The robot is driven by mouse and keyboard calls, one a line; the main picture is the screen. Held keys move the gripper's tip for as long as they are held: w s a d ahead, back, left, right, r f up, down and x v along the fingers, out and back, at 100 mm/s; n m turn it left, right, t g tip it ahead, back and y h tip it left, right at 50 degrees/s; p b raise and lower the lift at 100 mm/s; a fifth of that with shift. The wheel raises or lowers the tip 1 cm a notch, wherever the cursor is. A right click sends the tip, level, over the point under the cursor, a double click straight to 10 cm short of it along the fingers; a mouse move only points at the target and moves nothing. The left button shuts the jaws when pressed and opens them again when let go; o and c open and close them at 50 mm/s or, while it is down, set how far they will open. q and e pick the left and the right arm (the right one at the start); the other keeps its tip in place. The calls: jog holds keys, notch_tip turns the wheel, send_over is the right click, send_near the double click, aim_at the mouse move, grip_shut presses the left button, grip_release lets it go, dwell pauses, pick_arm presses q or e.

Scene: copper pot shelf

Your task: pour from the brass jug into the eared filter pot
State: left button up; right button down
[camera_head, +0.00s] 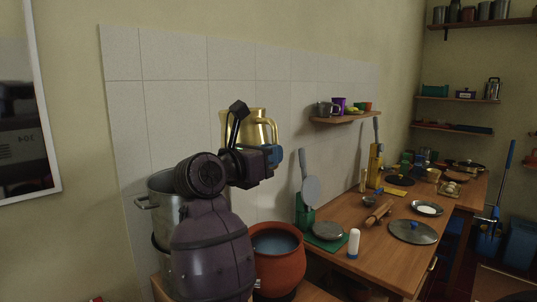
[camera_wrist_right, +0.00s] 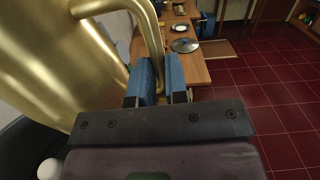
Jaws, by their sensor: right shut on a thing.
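The brass jug (camera_head: 262,130) is held up in front of the tiled wall in the head view and looks upright. It also fills the left of the right wrist view (camera_wrist_right: 50,60). My right gripper (camera_head: 273,154) is shut on the jug's handle (camera_wrist_right: 153,45), which passes between its blue fingers. A round terracotta pot (camera_head: 284,270) with a blue-grey inside stands below the jug. A steel pot (camera_head: 160,186) with a side ear stands left of it, partly hidden by my arm. I cannot tell which is the eared filter pot. My left gripper is not in view.
A wooden counter (camera_head: 357,262) runs back to the right, with a green mat, utensil holder (camera_head: 304,215), white shaker (camera_head: 353,243), rolling pin (camera_head: 379,213) and lid (camera_head: 412,231). A small wall shelf (camera_head: 343,119) holds cups. The air right of the jug is clear.

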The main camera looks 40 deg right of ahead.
aim_at(262, 123)
jog(key=w+r+n+h+p, duration=0.1)
jog(key=n+p, duration=0.1)
jog(key=w+a+r+n+t+h+p, duration=0.1)
jog(key=r+n+p, duration=0.1)
jog(key=w+a+r+n+t+p, duration=0.1)
jog(key=n+p, duration=0.1)
jog(key=n, duration=0.1)
jog(key=shift+r+h, duration=0.4)
jog(key=a, duration=0.1)
jog(key=s+a+n+t, duration=0.1)
jog(key=a+f+n, duration=0.1)
jog(key=shift+s+a+p, duration=0.2)
jog(key=shift+s+p, duration=0.1)
jog(key=shift+w+a+r+n+t+h+p, duration=0.1)
jog(key=shift+r+n+t+h+p, duration=0.2)
jog(key=shift+n+t+p, duration=0.15)
jog(key=shift+f, duration=0.25)
jog(key=shift+g, duration=0.25)
